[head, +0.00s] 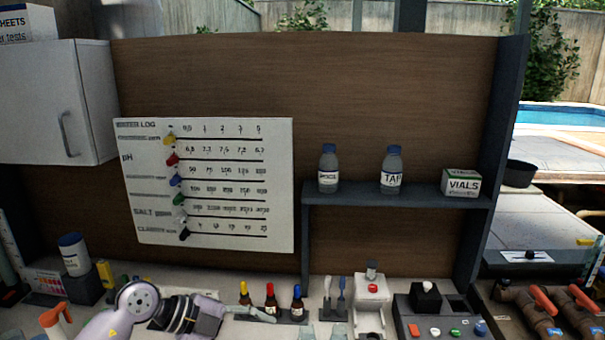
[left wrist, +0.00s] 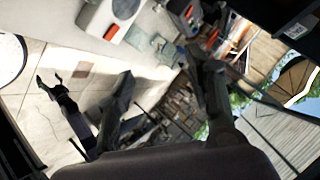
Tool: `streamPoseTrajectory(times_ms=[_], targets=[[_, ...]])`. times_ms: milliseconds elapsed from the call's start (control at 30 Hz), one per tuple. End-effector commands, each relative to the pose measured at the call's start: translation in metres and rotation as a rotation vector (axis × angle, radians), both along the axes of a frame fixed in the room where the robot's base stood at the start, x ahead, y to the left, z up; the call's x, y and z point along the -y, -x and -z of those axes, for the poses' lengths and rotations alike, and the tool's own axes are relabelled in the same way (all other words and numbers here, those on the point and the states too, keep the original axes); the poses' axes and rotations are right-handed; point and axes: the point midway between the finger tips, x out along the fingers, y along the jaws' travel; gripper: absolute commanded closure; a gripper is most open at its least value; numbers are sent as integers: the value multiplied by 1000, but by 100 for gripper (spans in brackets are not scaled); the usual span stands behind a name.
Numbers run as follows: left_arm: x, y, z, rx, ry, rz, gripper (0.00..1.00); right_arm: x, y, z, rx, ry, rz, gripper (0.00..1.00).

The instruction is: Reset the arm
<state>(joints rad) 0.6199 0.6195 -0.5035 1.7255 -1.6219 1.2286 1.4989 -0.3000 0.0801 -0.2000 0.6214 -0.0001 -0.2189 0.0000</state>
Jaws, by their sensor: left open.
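My left arm comes in at the bottom left of the head view, low over the counter. Its dark wrist and gripper body show there, pointing right; the fingertips are not clear in that view. In the left wrist view the dark fingers of my left gripper (left wrist: 165,80) stand wide apart, with nothing visible between them. Through the gap I see pale floor tiles and a dim, cluttered area. My right gripper does not show in the head view. A dark forked part shows at the left of the wrist view; I cannot tell what it is.
The counter holds dropper bottles (head: 270,302), a white device with a red button (head: 372,290), and a dark button box (head: 440,310). A shelf (head: 420,194) above carries two bottles and a vials box (head: 461,183). A chart board (head: 215,185) and white cabinet (head: 60,105) stand behind.

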Motion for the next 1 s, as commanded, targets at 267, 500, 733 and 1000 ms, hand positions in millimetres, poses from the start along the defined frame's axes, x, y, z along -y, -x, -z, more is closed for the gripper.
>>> streamPoseTrajectory(times_ms=[267, 500, 733, 1000], targets=[[57, 14, -100, 265, 722, -205, 51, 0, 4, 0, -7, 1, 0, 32], [-21, -5, -116, 294, 1043, -780, 51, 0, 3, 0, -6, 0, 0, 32], [-110, 15, -17, 62, 941, -1422, 51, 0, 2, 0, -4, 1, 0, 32], [-139, 127, 123, -421, 463, -1831, 51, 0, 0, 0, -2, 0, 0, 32]])
